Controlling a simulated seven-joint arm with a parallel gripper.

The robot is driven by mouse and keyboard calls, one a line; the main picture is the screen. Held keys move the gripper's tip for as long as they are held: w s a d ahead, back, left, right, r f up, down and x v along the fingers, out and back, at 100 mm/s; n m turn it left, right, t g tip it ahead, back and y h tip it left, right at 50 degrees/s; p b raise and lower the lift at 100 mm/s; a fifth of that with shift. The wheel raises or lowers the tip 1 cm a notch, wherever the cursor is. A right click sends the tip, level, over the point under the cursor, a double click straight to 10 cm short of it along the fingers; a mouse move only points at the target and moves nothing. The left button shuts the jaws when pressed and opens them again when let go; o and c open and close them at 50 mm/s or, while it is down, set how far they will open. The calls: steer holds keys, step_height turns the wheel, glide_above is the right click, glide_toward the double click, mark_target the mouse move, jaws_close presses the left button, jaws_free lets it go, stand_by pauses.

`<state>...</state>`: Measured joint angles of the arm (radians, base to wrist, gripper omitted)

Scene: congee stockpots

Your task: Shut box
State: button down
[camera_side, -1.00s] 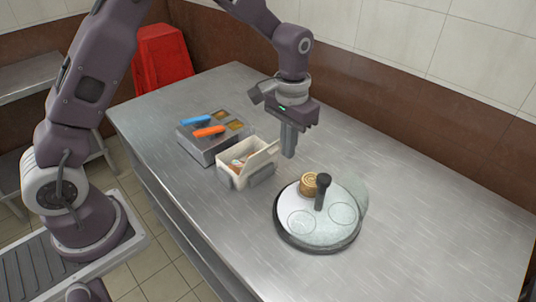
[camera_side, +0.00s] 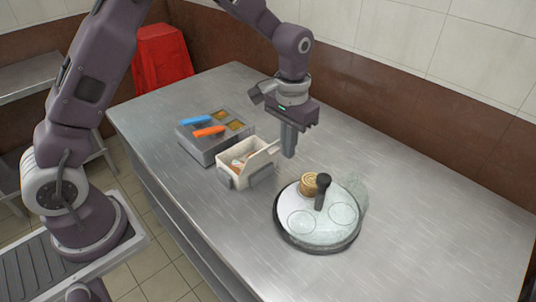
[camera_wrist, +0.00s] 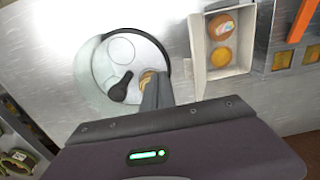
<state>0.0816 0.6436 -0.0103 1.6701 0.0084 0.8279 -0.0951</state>
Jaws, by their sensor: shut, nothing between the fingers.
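The box (camera_side: 233,180) is a small cream-white container with grey clips on its sides, standing on the steel table. Its lid (camera_side: 262,159) is raised on the right side, so the box stands open. Orange-brown contents show inside it. In the wrist view the box (camera_wrist: 198,72) is at upper right, with two round orange items in it. My gripper (camera_side: 288,155) points down, fingers shut and empty, just right of the raised lid in the side view. In the wrist view my gripper (camera_wrist: 154,92) is left of the box. I cannot tell whether it touches the lid.
A round tray (camera_side: 283,232) with a glass cover, black knob and a wooden round piece stands right of the box. A grey metal unit (camera_side: 205,152) with blue and orange handles stands behind left. A red container (camera_side: 162,58) is beyond the table. The table's right side is clear.

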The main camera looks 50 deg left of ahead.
step_height(320, 180, down, 4)
steer(key=shift+f, duration=0.2)
stand_by(0.8)
